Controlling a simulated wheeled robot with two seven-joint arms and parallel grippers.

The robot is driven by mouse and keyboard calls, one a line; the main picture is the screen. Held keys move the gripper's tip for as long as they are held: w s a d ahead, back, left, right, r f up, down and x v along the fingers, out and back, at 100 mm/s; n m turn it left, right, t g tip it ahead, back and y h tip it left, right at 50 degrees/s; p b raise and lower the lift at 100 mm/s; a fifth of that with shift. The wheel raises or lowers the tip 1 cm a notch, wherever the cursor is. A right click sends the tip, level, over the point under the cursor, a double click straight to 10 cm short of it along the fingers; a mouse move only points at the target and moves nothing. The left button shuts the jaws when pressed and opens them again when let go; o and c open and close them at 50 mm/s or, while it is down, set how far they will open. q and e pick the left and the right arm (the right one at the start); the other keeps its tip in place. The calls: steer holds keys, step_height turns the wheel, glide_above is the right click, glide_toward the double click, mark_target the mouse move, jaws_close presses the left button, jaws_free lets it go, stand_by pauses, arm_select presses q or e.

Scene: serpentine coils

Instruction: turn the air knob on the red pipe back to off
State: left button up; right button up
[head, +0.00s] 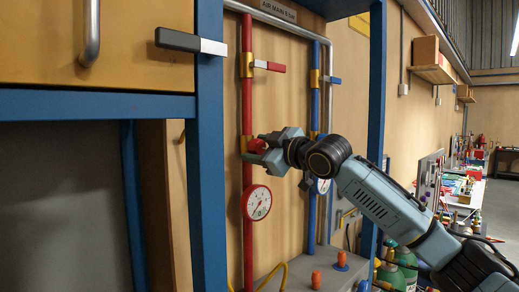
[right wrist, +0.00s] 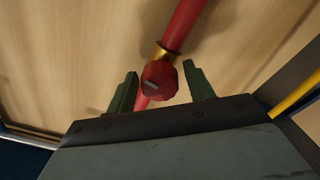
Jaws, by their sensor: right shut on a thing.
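The red pipe (head: 247,105) runs upright on the wooden panel; it also shows in the right wrist view (right wrist: 184,25). The red air knob (right wrist: 160,80) sits on the pipe below a brass collar and has a short grey mark on its face, lying aslant in the picture. In the head view the knob (head: 257,146) is partly hidden by my right gripper (head: 254,148). My right gripper is shut on the knob, with one finger on each side of it in the right wrist view (right wrist: 162,86). My left gripper is not in view.
A red-handled valve (head: 270,66) is above the knob and a round gauge (head: 257,202) below it. A blue pipe (head: 315,105) stands to the right. A blue frame post (head: 209,150) rises close on the left. Orange fittings (head: 316,280) stand on the ledge below.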

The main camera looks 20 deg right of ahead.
steer(key=n, duration=1.4)
steer(key=shift+n, duration=0.4)
steer(key=shift+n, duration=1.6)
steer(key=n, duration=0.3)
steer(key=o, duration=1.3)
